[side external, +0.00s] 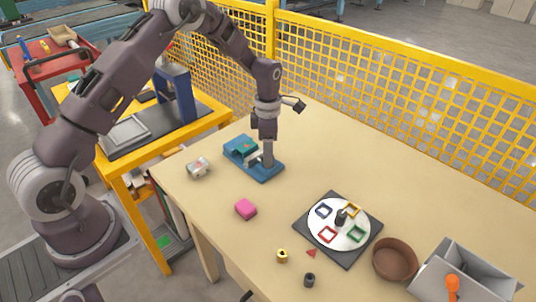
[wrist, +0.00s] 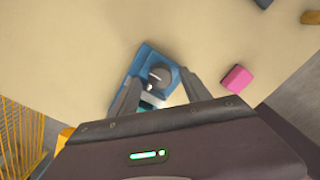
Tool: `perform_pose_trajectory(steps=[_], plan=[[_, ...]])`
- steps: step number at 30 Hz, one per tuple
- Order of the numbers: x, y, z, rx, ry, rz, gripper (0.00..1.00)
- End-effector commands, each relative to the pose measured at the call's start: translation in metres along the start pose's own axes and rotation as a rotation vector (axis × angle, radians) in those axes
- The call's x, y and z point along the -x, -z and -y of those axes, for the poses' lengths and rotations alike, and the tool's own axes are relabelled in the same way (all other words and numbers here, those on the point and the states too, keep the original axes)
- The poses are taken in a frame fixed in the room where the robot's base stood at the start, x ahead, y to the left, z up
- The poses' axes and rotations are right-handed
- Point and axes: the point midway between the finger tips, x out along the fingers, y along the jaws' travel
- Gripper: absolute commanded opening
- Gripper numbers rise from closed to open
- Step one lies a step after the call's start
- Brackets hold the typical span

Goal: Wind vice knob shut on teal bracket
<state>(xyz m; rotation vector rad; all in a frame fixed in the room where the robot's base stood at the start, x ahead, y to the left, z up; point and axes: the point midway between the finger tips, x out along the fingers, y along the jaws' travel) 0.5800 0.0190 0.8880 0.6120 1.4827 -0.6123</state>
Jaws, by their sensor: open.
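A blue vice (side external: 266,173) stands on the wooden table, and it also shows in the wrist view (wrist: 146,57). The teal bracket (side external: 240,146) sits at the vice's left part; in the wrist view only a sliver of it (wrist: 149,104) shows between my fingers. The round dark grey knob (wrist: 160,76) is seen from above in the wrist view. My gripper (wrist: 161,82) is open and points down over the vice, one finger on each side of the knob. I cannot tell whether the fingers touch it. In the side view my gripper (side external: 268,158) hides the knob.
A pink block (side external: 246,209) and a small pale box (side external: 198,168) lie near the vice. A dark board with a white disc (side external: 314,229), a brown bowl (side external: 395,260) and a grey bin (side external: 440,267) stand farther right. A yellow mesh fence (side external: 400,100) runs behind the table.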

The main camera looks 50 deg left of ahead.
Motion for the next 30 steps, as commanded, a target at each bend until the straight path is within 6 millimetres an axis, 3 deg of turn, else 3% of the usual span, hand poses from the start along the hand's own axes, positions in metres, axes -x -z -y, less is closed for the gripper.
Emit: perform_pose_trajectory(steps=[4,11,20,30], plan=[[-0.0151,0.0003,-0.0002,0.000,0.000,0.000,0.56],[-0.0168,0.0002,-0.0001,-0.001,-0.001,0.000,0.56],[-0.0165,0.0002,0.0000,-0.002,-0.001,0.000,0.01],[-0.0162,0.0004,-0.0002,-0.049,-0.001,-0.001,0.00]])
